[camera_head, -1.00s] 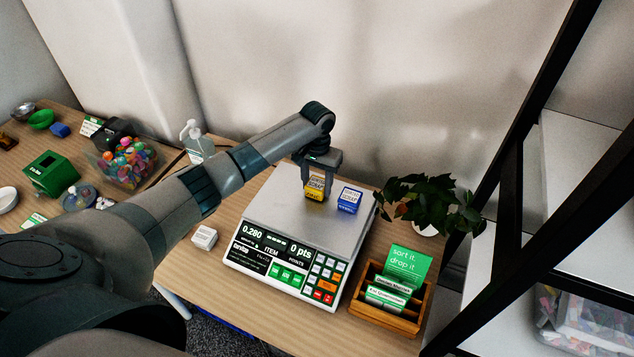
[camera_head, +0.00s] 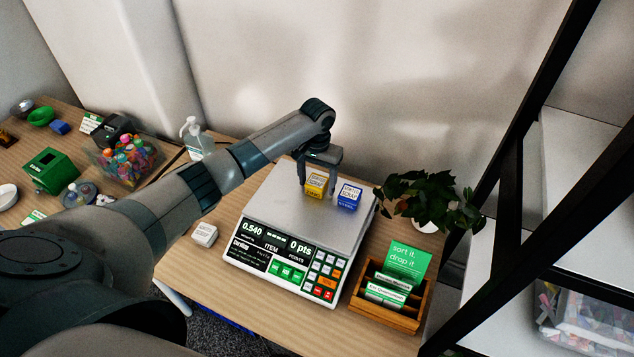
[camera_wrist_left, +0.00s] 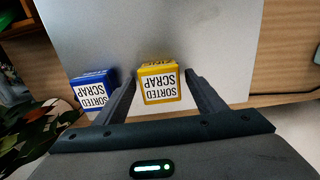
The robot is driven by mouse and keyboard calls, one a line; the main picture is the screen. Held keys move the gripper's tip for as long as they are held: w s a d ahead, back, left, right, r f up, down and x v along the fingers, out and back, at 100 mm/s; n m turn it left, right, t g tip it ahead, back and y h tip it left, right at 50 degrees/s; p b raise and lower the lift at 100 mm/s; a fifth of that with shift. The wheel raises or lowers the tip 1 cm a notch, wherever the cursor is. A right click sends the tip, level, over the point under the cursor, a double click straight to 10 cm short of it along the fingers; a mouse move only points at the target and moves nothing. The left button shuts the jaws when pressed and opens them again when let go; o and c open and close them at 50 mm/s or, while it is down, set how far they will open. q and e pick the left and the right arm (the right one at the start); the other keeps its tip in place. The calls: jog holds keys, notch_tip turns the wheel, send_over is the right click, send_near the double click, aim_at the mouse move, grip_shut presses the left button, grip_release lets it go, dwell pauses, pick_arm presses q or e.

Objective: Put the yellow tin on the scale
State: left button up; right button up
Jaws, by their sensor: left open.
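The yellow tin (camera_head: 316,184), with a white "SORTED SCRAP" label, stands on the metal plate of the scale (camera_head: 277,213). It also shows in the left wrist view (camera_wrist_left: 160,83). My left gripper (camera_head: 318,186) is open around the tin, with one finger on each side and gaps visible in the left wrist view (camera_wrist_left: 161,95). A blue tin (camera_head: 348,196) stands on the plate just right of the yellow one; it also shows in the left wrist view (camera_wrist_left: 92,88). The scale's display reads 0.540. My right gripper is not in view.
A wooden card box (camera_head: 392,298) stands right of the scale, a potted plant (camera_head: 430,203) behind it. A small white box (camera_head: 204,234) lies left of the scale. A pump bottle (camera_head: 196,138) and a bin of colourful items (camera_head: 128,160) stand further left. The plate's front part is clear.

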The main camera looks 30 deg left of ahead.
aim_at(317, 181)
pick_arm(q)
notch_tip(317, 181, up, 12)
jog(key=b, duration=0.2)
jog(key=shift+b, duration=0.4)
